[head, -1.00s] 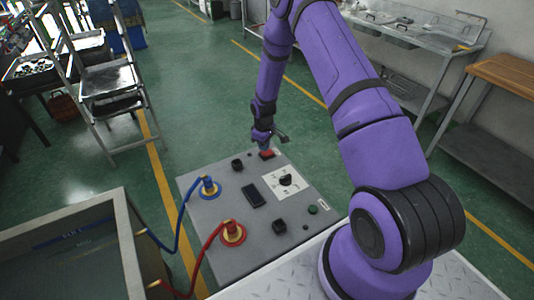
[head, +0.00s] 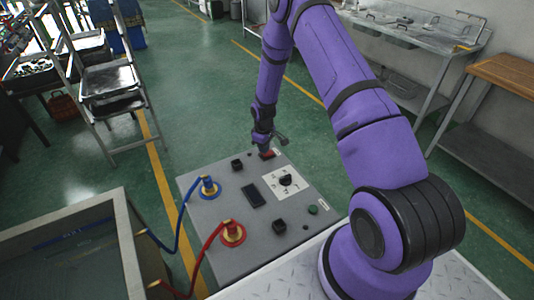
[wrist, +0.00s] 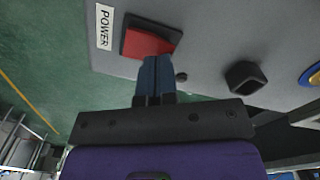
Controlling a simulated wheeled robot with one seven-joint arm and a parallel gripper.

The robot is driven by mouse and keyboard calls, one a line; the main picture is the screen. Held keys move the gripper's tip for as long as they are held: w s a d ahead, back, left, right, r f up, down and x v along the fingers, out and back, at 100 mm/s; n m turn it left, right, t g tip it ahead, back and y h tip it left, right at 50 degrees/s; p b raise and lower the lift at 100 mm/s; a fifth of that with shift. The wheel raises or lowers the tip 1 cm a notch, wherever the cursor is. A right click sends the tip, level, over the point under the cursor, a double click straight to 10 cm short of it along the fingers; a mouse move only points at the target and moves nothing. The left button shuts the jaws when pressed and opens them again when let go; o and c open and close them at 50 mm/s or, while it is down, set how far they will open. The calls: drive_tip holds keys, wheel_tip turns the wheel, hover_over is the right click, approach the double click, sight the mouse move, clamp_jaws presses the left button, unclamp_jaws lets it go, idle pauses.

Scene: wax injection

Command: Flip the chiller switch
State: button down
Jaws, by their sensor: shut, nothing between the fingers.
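The chiller's grey top panel (head: 222,233) stands low in the middle of the head view. Its red rocker switch (wrist: 148,43) sits in a black frame beside a white POWER label (wrist: 104,27) in the wrist view. In the head view the red switch (head: 268,155) shows at the panel's far edge, partly covered by my gripper. My gripper (wrist: 154,60) is shut and empty, its fingertips at the edge of the red rocker. I cannot tell whether they touch it or which way it is set.
A black knob (wrist: 243,77) stands on the panel near the switch. Blue (head: 184,212) and red (head: 208,247) hoses run from the panel to an open tank (head: 128,240) at left. Green floor beyond the panel is clear.

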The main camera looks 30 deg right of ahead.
drive_tip(key=shift+f, duration=0.65)
idle(0.3)
drive_tip(key=shift+r, duration=3.5)
